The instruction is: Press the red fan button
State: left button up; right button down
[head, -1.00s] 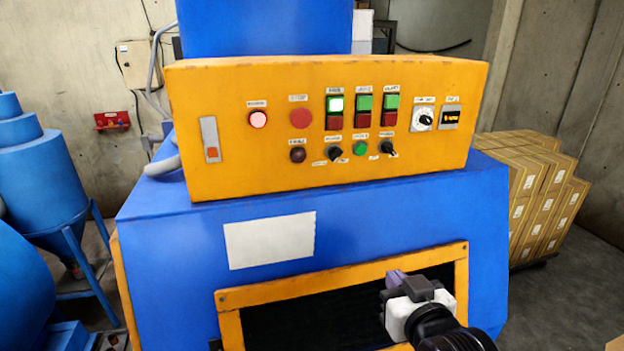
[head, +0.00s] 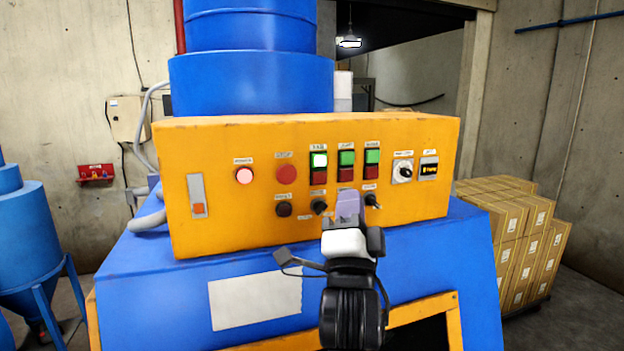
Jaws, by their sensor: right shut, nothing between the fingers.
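The orange control panel (head: 230,225) carries three button pairs, green above red, right of its middle. The left pair's green half (head: 319,160) glows white above a red half (head: 319,178). The middle pair has a red half (head: 346,174), the right pair another (head: 372,172). Their labels are too small to read surely, so I cannot tell which is the fan's. My right gripper (head: 347,203) is shut and empty, its purple fingers pointing up just below the middle pair. It hides part of the lower row. Whether it touches the panel is unclear. My left gripper is out of view.
A round red button (head: 286,174) and a lit pink lamp (head: 244,176) sit left of the pairs. Dark knobs (head: 319,206) are in the lower row beside my gripper. The blue machine body (head: 150,300) slopes out below the panel. Stacked boxes (head: 515,235) stand at right.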

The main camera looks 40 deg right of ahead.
aim_at(319, 178)
jog(key=shift+s+a+r+m, duration=0.1)
jog(key=shift+r+m, duration=0.05)
jog(key=shift+m, duration=0.75)
jog(key=w+d, duration=0.1)
jog(key=w, duration=0.1)
jog(key=w+d+b, duration=0.1)
jog(key=w, duration=0.2)
jog(key=w+b, duration=0.1)
jog(key=w, duration=0.2)
jog(key=shift+w+d, duration=0.2)
jog(key=shift+d, duration=0.2)
dwell(0.6)
